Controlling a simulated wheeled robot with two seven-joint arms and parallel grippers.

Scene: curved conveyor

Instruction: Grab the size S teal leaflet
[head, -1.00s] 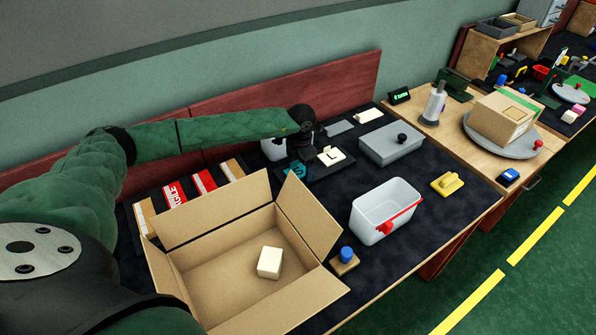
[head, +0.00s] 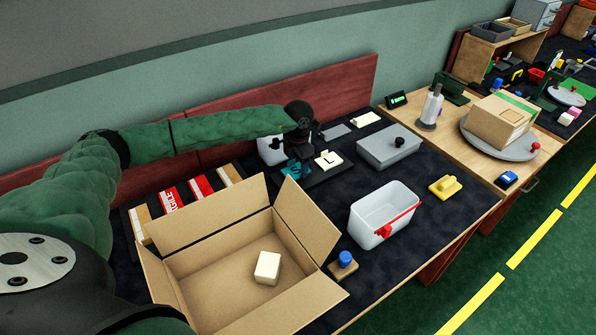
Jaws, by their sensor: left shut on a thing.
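The teal leaflet (head: 292,170) is at the back of the dark work mat, just behind the open cardboard box. My left gripper (head: 297,160) reaches down over it and is shut on it. The gripper hides part of the leaflet, and I cannot tell whether it is clear of the surface below. A cream leaflet marked L (head: 328,160) lies just to its right. My right gripper is not in view.
The open cardboard box (head: 190,258) holds a cream block (head: 267,268). Tape and label strips (head: 200,187) lie left.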

